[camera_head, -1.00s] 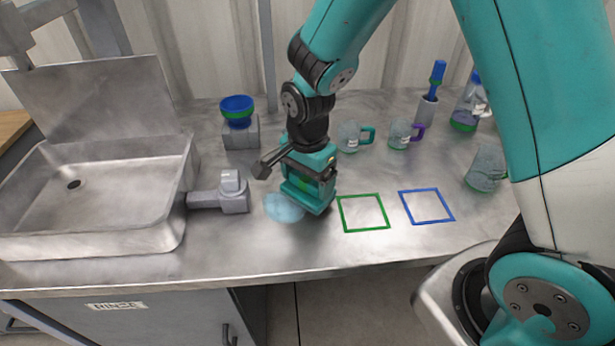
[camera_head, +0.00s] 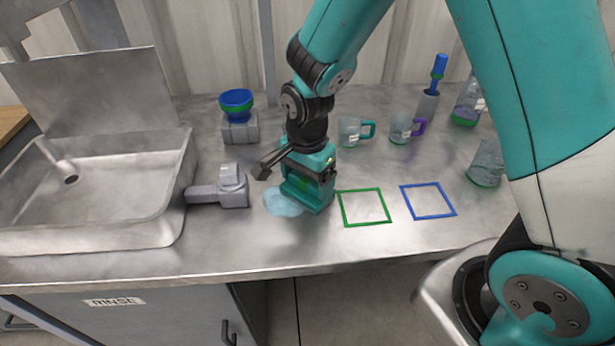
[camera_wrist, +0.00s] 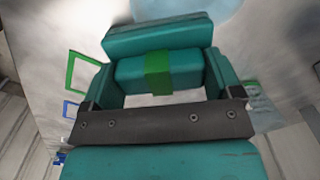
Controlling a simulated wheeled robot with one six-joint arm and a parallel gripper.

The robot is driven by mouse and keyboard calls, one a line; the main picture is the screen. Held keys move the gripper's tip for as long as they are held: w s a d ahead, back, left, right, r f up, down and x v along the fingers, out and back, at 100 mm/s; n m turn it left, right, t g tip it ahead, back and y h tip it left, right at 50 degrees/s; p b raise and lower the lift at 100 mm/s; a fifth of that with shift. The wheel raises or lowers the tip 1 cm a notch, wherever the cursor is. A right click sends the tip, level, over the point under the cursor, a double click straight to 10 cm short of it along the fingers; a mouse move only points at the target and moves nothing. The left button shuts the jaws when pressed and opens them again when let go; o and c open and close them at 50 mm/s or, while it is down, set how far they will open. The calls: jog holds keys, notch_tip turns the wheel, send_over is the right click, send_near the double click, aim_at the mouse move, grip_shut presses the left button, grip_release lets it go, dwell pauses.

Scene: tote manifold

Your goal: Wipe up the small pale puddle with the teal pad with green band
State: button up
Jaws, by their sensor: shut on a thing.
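The pale blue puddle (camera_head: 281,202) lies on the steel counter, just left of my gripper in the head view. Part of it also shows at the top of the wrist view (camera_wrist: 190,8). My gripper (camera_head: 308,186) points down at the counter and is shut on the teal pad with green band (camera_wrist: 158,72). In the wrist view the pad sits between the fingers, its green band at the middle. The pad's lower part is at or close to the counter at the puddle's right edge; I cannot tell if it touches.
A steel sink (camera_head: 110,190) and a grey tap-like fixture (camera_head: 228,187) stand left of the puddle. A green square outline (camera_head: 364,223) and a blue one (camera_head: 427,215) mark the counter to the right. Clear mugs (camera_head: 350,131) stand behind. The counter's front strip is clear.

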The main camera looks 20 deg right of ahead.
jog(key=shift+w+a+r+p, duration=0.1)
jog(key=shift+w+a+p, duration=0.15)
jog(key=shift+a, duration=0.45)
jog(key=shift+w+a+r+p, duration=0.1)
jog(key=shift+w+a+p, duration=0.1)
jog(key=shift+a, duration=0.45)
jog(key=shift+w+a+f+p, duration=0.1)
jog(key=shift+w+a, duration=0.1)
jog(key=shift+a, duration=0.45)
jog(key=shift+w+a+f+p, duration=0.1)
jog(key=shift+w+a, duration=0.1)
jog(key=shift+a, duration=0.4)
jog(key=shift+w+a+p, duration=0.1)
jog(key=shift+w+a, duration=0.1)
jog(key=shift+a, duration=0.45)
